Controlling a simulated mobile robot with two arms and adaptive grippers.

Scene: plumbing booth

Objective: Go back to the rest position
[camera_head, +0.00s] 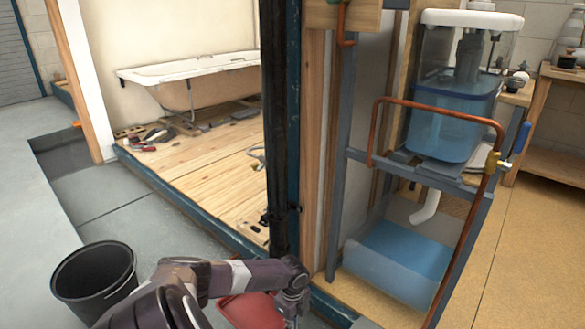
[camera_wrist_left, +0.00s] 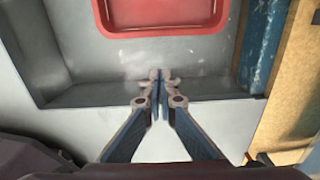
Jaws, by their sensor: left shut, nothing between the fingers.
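My left arm reaches in from the bottom of the head view, with its wrist low beside the blue frame post. My left gripper (camera_wrist_left: 160,80) is shut and empty in the left wrist view, its fingertips together above the grey floor. A red tray (camera_wrist_left: 160,14) lies just beyond the fingertips, apart from them. The tray also shows partly behind my arm in the head view (camera_head: 250,311). My right gripper is not in view.
A black bucket (camera_head: 95,273) stands left of my arm. Right of it are the booth's dark blue post (camera_head: 280,130), a copper pipe (camera_head: 440,108) and a clear cistern (camera_head: 455,100) with blue water. A bathtub (camera_head: 205,88) stands behind.

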